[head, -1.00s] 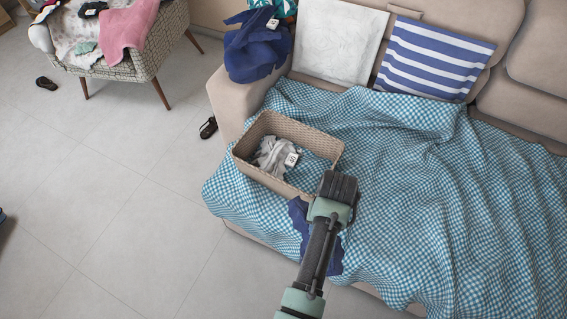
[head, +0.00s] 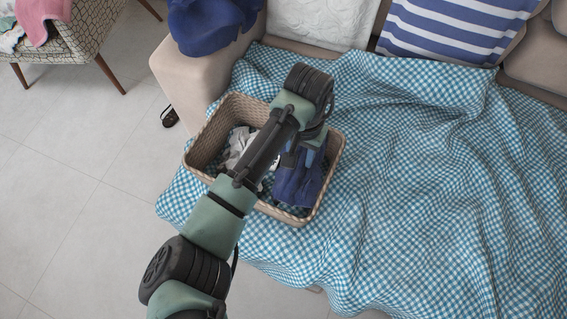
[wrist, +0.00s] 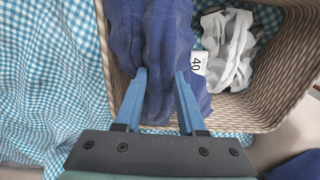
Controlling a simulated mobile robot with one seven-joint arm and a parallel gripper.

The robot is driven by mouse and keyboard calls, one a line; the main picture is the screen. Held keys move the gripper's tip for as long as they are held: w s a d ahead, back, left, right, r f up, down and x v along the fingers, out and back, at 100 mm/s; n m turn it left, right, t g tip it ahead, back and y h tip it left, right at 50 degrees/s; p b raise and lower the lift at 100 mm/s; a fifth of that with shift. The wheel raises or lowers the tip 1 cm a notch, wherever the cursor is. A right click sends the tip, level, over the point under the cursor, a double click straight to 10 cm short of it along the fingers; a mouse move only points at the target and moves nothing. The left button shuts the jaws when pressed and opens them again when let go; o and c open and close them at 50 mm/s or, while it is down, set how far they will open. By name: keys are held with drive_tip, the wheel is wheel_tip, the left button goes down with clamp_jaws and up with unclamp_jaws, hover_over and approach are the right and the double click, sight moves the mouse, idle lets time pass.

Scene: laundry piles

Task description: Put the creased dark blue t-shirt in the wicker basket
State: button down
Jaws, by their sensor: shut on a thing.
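The dark blue t-shirt (head: 298,186) hangs bunched from my gripper (head: 307,152), over the right part of the wicker basket (head: 204,148). In the wrist view, my gripper (wrist: 161,78) has its blue fingers on either side of the gathered dark blue cloth (wrist: 152,35). The cloth hangs within the outline of the basket (wrist: 290,68); whether its lower end touches the basket floor I cannot tell. My arm hides part of the basket in the head view.
A greyish-white cloth (head: 238,146) with a tag reading 40 (wrist: 197,64) lies in the basket. The basket stands on a blue checked blanket (head: 430,190) on the sofa. Another dark blue cloth (head: 212,25) lies on the sofa's arm. Striped and white cushions lean behind.

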sight(300, 158)
wheel_tip(300, 158, down, 8)
drive_tip(key=shift+s+r+b, duration=0.1)
drive_tip(key=shift+b, duration=1.1)
drive_tip(key=shift+f, duration=0.6)
drive_tip(key=c, duration=0.5)
unclamp_jaws()
wheel_tip(300, 158, up, 13)
drive_tip(key=p, duration=0.4)
drive_tip(key=shift+r, duration=0.1)
